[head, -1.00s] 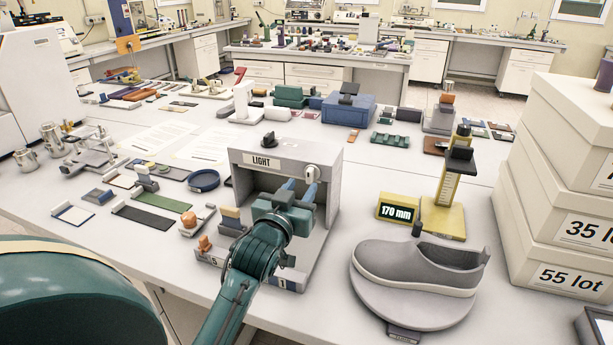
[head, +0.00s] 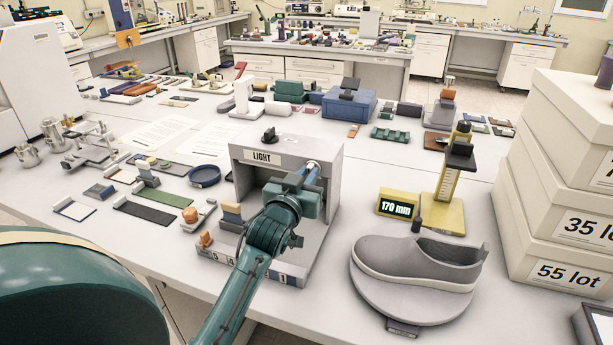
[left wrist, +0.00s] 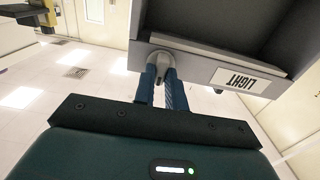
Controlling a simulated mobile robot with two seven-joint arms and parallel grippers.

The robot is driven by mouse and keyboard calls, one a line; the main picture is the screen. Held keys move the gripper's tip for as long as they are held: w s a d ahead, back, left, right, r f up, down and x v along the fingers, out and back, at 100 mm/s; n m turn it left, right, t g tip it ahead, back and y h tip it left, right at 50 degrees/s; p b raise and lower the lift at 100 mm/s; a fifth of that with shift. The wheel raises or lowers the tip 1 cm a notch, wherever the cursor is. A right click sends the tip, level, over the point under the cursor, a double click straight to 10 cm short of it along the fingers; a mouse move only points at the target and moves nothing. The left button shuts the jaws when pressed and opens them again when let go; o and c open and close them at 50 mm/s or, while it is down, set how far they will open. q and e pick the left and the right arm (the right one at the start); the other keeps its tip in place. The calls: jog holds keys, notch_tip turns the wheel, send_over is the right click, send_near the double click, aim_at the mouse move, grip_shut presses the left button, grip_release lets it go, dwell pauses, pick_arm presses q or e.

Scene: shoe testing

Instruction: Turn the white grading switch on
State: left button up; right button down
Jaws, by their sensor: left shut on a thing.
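The white grading switch (left wrist: 160,58) is a round white knob with a lever. It sits on the front frame of the grey LIGHT box (head: 334,188). My left gripper (head: 311,172) reaches up to the box's upper right corner, and its blue fingers cover most of the switch in the head view. In the left wrist view the fingers (left wrist: 162,82) are shut on the switch, one on each side. The LIGHT label (head: 263,158) is on the same frame. My right gripper is in neither view.
A grey shoe (head: 420,264) stands on a round plate right of the box. Behind it is a yellow gauge (head: 448,215) with a 170 mm display (head: 397,207). Stacked cartons (head: 560,225) stand at right. A black knob (head: 269,136) tops the box.

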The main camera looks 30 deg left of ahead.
pick_arm(q)
grip_shut()
jog(key=shift+m, duration=0.3)
jog(key=m, duration=1.7)
jog(key=shift+d+f, duration=0.15)
jog(key=shift+f, duration=0.1)
jog(key=shift+m, duration=0.4)
jog(key=o, duration=0.7)
grip_release()
